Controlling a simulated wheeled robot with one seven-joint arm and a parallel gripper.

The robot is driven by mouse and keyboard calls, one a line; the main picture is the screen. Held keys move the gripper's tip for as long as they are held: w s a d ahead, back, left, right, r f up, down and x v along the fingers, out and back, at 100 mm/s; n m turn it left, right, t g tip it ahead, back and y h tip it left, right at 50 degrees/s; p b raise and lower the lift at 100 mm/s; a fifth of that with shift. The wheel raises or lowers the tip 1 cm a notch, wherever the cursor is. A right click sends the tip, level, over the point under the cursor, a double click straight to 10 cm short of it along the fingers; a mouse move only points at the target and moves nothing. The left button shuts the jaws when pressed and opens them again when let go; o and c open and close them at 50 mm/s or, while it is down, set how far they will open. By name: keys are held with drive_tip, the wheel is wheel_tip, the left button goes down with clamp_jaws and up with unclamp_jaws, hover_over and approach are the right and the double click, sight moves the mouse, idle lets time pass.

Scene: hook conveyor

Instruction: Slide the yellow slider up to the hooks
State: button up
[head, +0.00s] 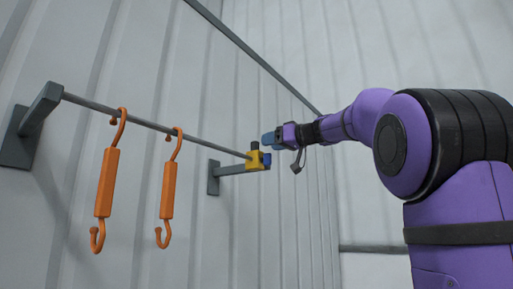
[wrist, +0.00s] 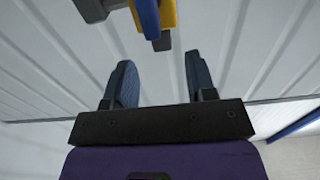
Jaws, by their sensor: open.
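The yellow slider (head: 253,159) sits at the far right end of the grey rail (head: 160,127), by the end bracket. It has a dark knob on top and a blue part on its right side. Two orange hooks (head: 106,182) and (head: 168,190) hang from the rail well to the left of the slider, apart from each other. My gripper (head: 267,138) is just right of the slider, apart from it. In the wrist view my gripper (wrist: 160,82) has its fingers spread with nothing between them. The slider (wrist: 168,14) shows beyond the fingertips, cut off by the top edge.
Grey wall brackets hold the rail at the left (head: 30,125) and at the right (head: 213,178). A ribbed pale wall (head: 80,50) stands close behind the rail. The rail between the slider and the nearer hook is clear.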

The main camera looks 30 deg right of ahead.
sight(258, 145)
drive_tip(key=x, duration=0.7)
drive_tip(key=shift+c, duration=0.2)
clamp_jaws()
drive_tip(key=shift+s+a, duration=0.1)
drive_tip(key=shift+a, duration=0.05)
